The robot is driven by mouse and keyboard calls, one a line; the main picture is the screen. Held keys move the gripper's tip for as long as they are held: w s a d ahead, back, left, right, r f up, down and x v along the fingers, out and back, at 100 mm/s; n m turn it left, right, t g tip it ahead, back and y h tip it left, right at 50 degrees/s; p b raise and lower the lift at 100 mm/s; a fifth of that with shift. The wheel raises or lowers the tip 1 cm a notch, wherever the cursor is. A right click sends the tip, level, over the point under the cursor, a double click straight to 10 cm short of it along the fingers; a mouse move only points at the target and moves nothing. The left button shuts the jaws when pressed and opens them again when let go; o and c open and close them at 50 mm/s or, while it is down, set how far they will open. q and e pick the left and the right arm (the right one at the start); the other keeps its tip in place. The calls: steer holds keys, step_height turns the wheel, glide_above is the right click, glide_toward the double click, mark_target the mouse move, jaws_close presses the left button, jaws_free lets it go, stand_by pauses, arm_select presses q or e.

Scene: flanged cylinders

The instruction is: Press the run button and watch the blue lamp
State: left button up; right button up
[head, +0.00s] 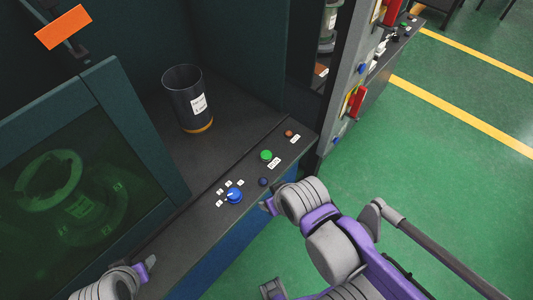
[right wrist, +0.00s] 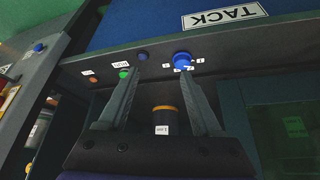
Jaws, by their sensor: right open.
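The green run button (head: 266,155) sits on the dark control panel, with a label beside it. It also shows in the right wrist view (right wrist: 124,74), near one fingertip. The small blue lamp (head: 262,182) is dark and looks unlit; it also shows in the right wrist view (right wrist: 142,56). My right gripper (head: 268,205) is at the panel's front edge, close to the lamp and apart from the run button. Its fingers are spread and empty in the right wrist view (right wrist: 161,84). My left gripper (head: 146,268) is at the lower left near the panel; its opening is unclear.
A blue knob (head: 234,195) with several small labels sits left of the lamp. A red-brown button (head: 289,133) is at the panel's far end. A dark cylinder (head: 187,100) with an orange base stands behind the panel. A tinted screen (head: 70,195) is at left. Green floor is open at right.

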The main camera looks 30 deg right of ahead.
jaws_close()
stand_by(1.4)
